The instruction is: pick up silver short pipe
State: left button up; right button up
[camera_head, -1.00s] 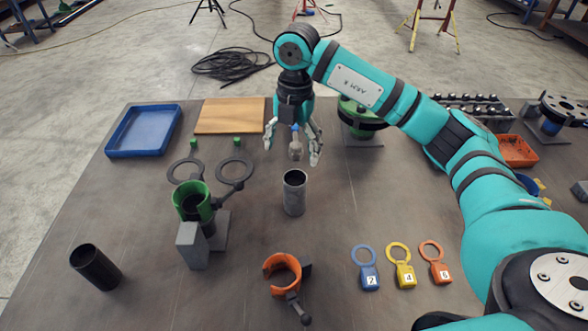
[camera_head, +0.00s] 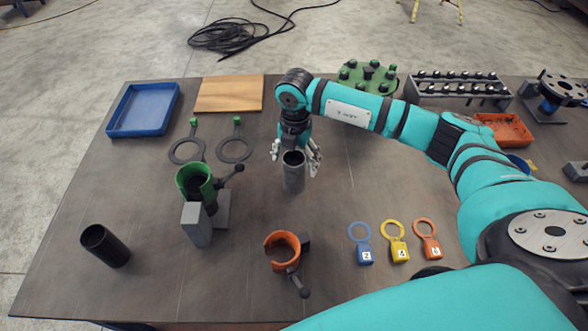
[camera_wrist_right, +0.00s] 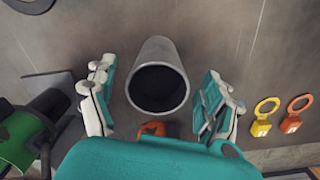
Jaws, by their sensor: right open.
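The silver short pipe (camera_head: 293,178) stands upright on the table in the head view, its open top facing up. My right gripper (camera_head: 297,158) is low over the table with its fingers open, one on each side of the pipe's upper part. In the right wrist view the pipe (camera_wrist_right: 158,82) shows between the two spread fingers of the right gripper (camera_wrist_right: 157,100), with visible gaps on both sides. The left gripper is not in view.
A green clamp (camera_head: 194,181) with a grey block (camera_head: 196,225) stands to the left. A dark pipe (camera_head: 105,246) stands farther left. An orange clamp (camera_head: 283,250) and several numbered tags (camera_head: 396,242) lie in front. A blue tray (camera_head: 143,109) and wooden board (camera_head: 229,93) are at the back left.

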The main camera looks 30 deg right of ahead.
notch_tip(320, 180, down, 4)
jog(key=shift+a+f+p, duration=0.15)
jog(key=shift+f+p, duration=0.05)
jog(key=shift+p, duration=0.5)
jog(key=shift+c, duration=0.3)
jog(key=shift+s, duration=0.1)
jog(key=c, duration=1.6)
